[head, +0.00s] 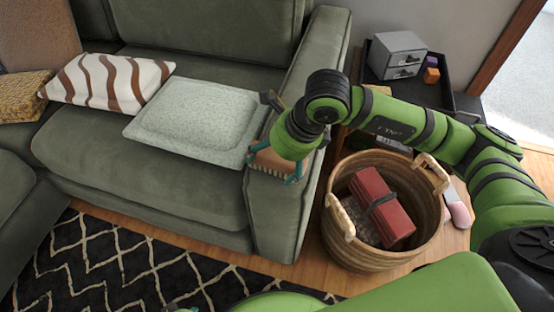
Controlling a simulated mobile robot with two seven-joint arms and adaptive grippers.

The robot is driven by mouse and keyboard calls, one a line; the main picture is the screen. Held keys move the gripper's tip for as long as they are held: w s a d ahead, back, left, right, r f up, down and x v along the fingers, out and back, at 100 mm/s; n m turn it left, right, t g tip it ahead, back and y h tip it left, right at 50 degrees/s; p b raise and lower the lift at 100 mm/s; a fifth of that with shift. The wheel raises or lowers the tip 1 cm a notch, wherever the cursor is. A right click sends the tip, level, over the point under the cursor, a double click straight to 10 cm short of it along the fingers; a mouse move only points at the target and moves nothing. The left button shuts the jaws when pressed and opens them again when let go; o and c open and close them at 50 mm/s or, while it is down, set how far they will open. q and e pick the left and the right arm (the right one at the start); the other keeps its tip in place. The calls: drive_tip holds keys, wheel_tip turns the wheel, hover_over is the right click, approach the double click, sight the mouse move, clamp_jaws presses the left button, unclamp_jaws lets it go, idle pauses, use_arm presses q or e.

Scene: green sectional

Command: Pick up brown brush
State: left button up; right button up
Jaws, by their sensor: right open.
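The brown brush (270,164) lies on the top of the green sofa's right armrest (284,205), near its front end. My right gripper (274,155) reaches in from the right and points down at the brush. Its teal fingers are open, with parts showing on the left and right sides of the brush. The gripper body hides the brush's far part. I cannot tell whether the fingers touch the brush. My left gripper does not show clearly enough to place.
A grey-green cushion (196,116) lies on the seat left of the armrest. A wicker basket (345,246) with a red case (383,204) stands on the floor to the right. A dark side table holds a grey drawer box (397,54). A patterned rug (100,262) lies in front.

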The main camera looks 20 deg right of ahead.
sight(267, 155)
drive_tip(key=shift+f, duration=0.1)
idle(0.5)
drive_tip(key=c, duration=1.3)
drive_tip(key=shift+r+p, duration=0.35)
drive_tip(key=shift+p, duration=0.05)
wheel_tip(267, 155, up, 4)
drive_tip(key=shift+r, duration=0.1)
drive_tip(key=s+d+r, duration=0.1)
drive_tip(key=d+r, duration=0.1)
drive_tip(key=d, duration=0.1)
drive_tip(key=s+d+r, duration=0.2)
drive_tip(key=d, duration=0.2)
drive_tip(key=s+d+r, duration=0.2)
drive_tip(key=d, duration=0.1)
drive_tip(key=shift+d+r, duration=0.3)
